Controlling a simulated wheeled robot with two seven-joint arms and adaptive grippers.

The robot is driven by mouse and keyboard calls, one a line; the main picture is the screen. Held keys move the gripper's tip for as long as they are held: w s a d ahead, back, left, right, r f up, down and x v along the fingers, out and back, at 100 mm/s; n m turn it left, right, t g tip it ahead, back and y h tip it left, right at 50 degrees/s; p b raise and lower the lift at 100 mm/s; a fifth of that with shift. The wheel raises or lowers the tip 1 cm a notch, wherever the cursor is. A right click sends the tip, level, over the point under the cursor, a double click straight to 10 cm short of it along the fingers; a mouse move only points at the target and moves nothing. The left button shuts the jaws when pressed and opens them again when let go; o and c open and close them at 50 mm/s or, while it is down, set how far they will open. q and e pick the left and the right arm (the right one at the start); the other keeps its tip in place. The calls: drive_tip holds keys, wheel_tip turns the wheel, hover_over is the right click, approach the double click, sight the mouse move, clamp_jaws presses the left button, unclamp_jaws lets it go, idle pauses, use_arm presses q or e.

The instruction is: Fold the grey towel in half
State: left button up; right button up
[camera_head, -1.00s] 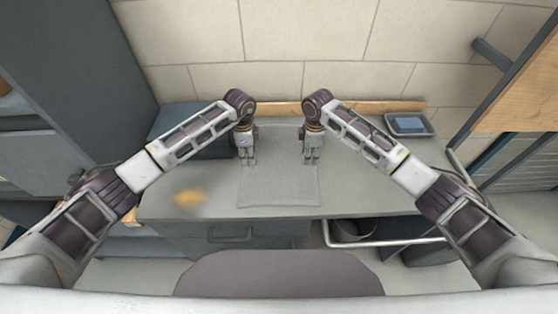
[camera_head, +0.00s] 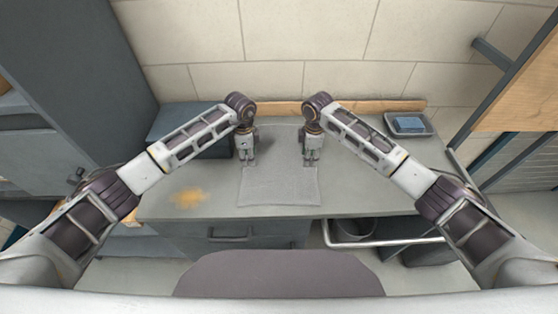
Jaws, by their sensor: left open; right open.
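The grey towel (camera_head: 279,187) lies flat on the grey worktop, with its near edge close to the worktop's front edge. A paler far part of it seems to reach back between my two grippers. My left gripper (camera_head: 248,164) points down at the towel's left side and is open. My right gripper (camera_head: 311,164) points down at the towel's right side and is open. Both hold nothing that I can see. I cannot tell whether the fingertips touch the cloth.
A yellow-brown stain (camera_head: 188,197) marks the worktop (camera_head: 365,198) left of the towel. A dark blue-grey box (camera_head: 190,128) stands at the back left. A tray (camera_head: 397,122) with a blue block (camera_head: 411,123) is at the back right. A tiled wall closes the back.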

drive_tip(key=shift+f, duration=0.1)
use_arm(q)
drive_tip(key=shift+s+f, duration=0.1)
drive_tip(key=shift+f, duration=0.05)
clamp_jaws()
use_arm(e)
drive_tip(key=shift+s+f, duration=0.1)
clamp_jaws()
drive_tip(key=shift+r, duration=0.2)
idle(0.3)
